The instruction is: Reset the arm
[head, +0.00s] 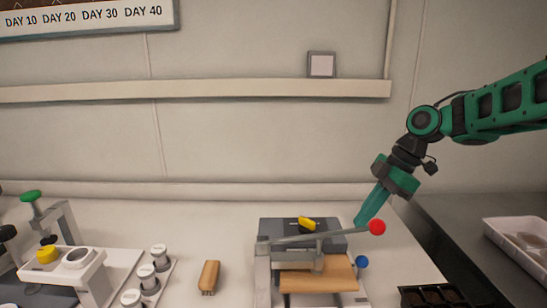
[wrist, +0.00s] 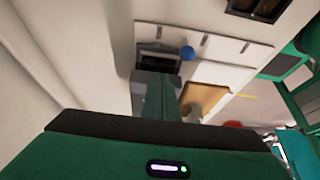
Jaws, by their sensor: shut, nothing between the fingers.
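My arm comes in from the right in the head view, and my green gripper (head: 362,220) points down and left. Its fingers are together and hold nothing. The fingertips are beside the red ball (head: 377,227) at the end of a grey lever (head: 330,235) on a bench press; I cannot tell whether they touch anything. In the wrist view my gripper (wrist: 166,82) reaches over the press, and its green body hides much of the lower picture.
A dark tray (head: 433,297) and a white tray (head: 518,242) are right. Wall behind.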

